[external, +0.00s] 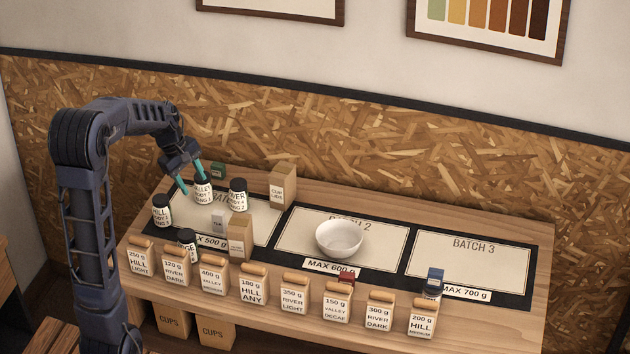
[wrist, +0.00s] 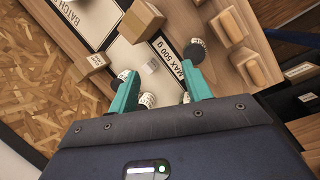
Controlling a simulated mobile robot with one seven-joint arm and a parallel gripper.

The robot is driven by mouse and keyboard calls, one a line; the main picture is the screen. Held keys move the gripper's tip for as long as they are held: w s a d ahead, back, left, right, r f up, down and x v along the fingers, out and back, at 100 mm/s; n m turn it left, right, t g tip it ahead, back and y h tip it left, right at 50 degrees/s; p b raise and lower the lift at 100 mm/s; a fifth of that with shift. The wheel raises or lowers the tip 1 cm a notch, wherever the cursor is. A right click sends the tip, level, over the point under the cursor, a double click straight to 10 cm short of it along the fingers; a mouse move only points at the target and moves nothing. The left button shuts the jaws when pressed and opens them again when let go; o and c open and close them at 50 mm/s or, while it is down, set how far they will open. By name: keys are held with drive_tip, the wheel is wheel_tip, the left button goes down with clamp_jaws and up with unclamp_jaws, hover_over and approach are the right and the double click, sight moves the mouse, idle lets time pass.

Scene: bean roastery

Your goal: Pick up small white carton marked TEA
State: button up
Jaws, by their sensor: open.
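The small white carton (external: 218,222) stands on the left batch mat (external: 262,215), in front of the jars. Its marking is too small to read surely. It also shows as a small white box in the wrist view (wrist: 150,67), between and beyond the finger lines. My gripper (external: 192,187) is open and empty, pointing down above the left end of the mat, behind and left of the carton and apart from it. In the wrist view, its two teal fingers (wrist: 160,69) are spread, with jars partly hidden beside them.
Dark-lidded jars stand close by: a VALLEY jar (external: 203,193) under my fingers, a RIVER jar (external: 238,195) and a HILL jar (external: 162,210). A brown carton (external: 237,239) stands just in front right of the white one. Labelled bags (external: 252,288) line the front; a bowl (external: 339,239) is right.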

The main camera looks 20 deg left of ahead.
drive_tip(key=w+a+f+n+g+h, duration=0.15)
drive_tip(key=w+f+n, duration=0.45)
drive_tip(key=w+f, duration=0.7)
approach(225, 228)
drive_tip(key=shift+t+x, duration=0.25)
drive_tip(key=shift+x, duration=3.45)
drive_tip(key=shift+s+y, duration=0.1)
drive_tip(key=shift+y, duration=0.15)
drive_tip(key=shift+c, duration=0.4)
drive_tip(key=c, duration=1)
